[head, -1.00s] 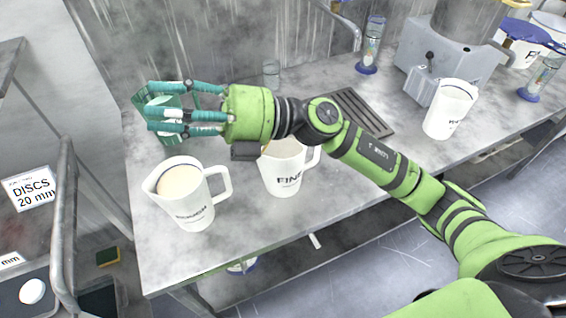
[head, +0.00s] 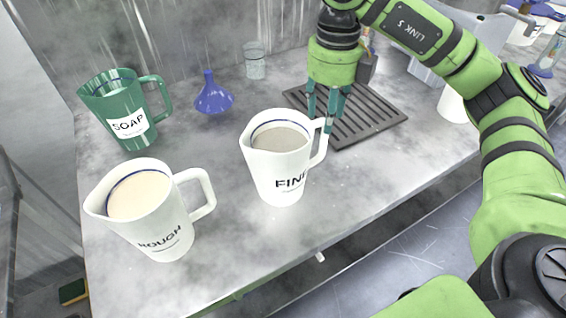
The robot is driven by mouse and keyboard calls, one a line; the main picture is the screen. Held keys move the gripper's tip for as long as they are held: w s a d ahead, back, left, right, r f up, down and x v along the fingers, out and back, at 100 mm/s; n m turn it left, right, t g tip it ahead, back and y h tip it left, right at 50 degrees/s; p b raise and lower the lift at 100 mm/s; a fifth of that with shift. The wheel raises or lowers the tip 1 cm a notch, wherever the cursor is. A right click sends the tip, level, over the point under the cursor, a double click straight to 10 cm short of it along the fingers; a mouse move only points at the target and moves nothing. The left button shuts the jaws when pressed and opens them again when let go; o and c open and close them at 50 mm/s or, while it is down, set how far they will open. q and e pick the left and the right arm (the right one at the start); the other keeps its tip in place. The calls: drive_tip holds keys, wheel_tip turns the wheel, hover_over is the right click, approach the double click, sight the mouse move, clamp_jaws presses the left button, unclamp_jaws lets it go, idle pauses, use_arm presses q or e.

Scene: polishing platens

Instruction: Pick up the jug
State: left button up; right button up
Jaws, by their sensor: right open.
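Three jugs show in the head view. A white jug marked FINE (head: 279,172) stands upright in the middle with grey contents and its handle to the right. A white jug marked ROUGH (head: 150,217) stands at the front left with cream contents. A green jug marked SOAP (head: 117,116) stands behind it. My right gripper (head: 327,116) points down, open and empty, its teal fingers beside the FINE jug's handle. One finger overlaps the handle's top in the picture; I cannot tell whether they touch. My left gripper is not in view.
Another white vessel (head: 453,106) is partly hidden behind my right arm. The worktop's front edge runs below the jugs.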

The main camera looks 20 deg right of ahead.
sight(324, 137)
drive_tip(key=shift+s+f, duration=0.35)
drive_tip(key=shift+f, duration=0.35)
drive_tip(key=shift+w+f+p, duration=0.15)
drive_tip(key=shift+f+p, duration=0.2)
drive_tip(key=shift+f, duration=2.3)
drive_tip(key=shift+c, duration=0.4)
clamp_jaws()
drive_tip(key=shift+w+r, duration=0.1)
